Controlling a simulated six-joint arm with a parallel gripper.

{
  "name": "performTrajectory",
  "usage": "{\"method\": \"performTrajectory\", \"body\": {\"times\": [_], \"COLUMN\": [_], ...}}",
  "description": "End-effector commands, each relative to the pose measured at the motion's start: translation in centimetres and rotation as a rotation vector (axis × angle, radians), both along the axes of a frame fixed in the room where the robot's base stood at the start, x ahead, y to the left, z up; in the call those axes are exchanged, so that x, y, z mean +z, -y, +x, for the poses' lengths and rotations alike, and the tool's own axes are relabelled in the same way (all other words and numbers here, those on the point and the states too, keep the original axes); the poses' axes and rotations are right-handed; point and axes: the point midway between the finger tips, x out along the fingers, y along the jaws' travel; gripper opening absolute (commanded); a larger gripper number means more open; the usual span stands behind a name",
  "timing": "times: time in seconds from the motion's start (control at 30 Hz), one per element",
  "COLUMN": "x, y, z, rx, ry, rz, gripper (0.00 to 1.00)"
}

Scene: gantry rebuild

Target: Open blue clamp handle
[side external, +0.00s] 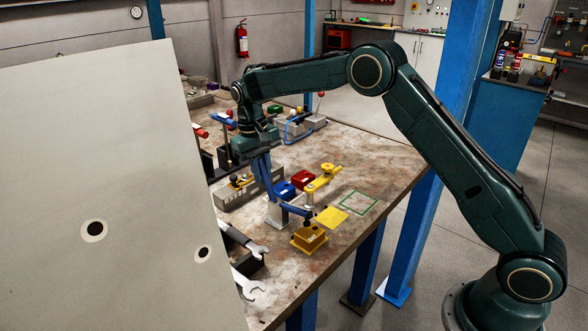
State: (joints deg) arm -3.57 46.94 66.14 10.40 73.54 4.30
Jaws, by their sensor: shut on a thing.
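The blue clamp (289,207) stands on a pale base near the middle of the bench. Its blue handle (264,171) points steeply upward, and its blue arm reaches right toward a yellow block (309,236). I cannot tell if the arm's tip touches the block. My gripper (262,157) points down from the dark green wrist and is shut on the upper part of the blue handle. The fingertips are small and partly lost against the handle.
A yellow clamp (322,180), a red block (303,179) and a blue block (285,189) stand close by. A grey block with knobs (242,194) is left of the clamp. Wrenches (243,240) lie in front. A large pale panel (100,180) hides the bench's left side. The right corner is mostly clear.

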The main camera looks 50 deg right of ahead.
Motion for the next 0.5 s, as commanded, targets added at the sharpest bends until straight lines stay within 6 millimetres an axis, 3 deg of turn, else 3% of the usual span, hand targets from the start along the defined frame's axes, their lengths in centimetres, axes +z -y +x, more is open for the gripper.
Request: {"method": "performTrajectory", "body": {"times": [0.23,0.27,0.37,0.5], "x": [-0.04,-0.04,-0.04,-0.03], "y": [0.00,0.00,0.00,0.00], "z": [0.04,0.04,0.03,0.02], "rx": [0.000,0.000,0.000,0.000], "ry": [0.001,0.002,0.001,0.001], "rz": [0.000,0.000,0.000,0.000], "gripper": [0.00,0.20,0.40,0.40]}}
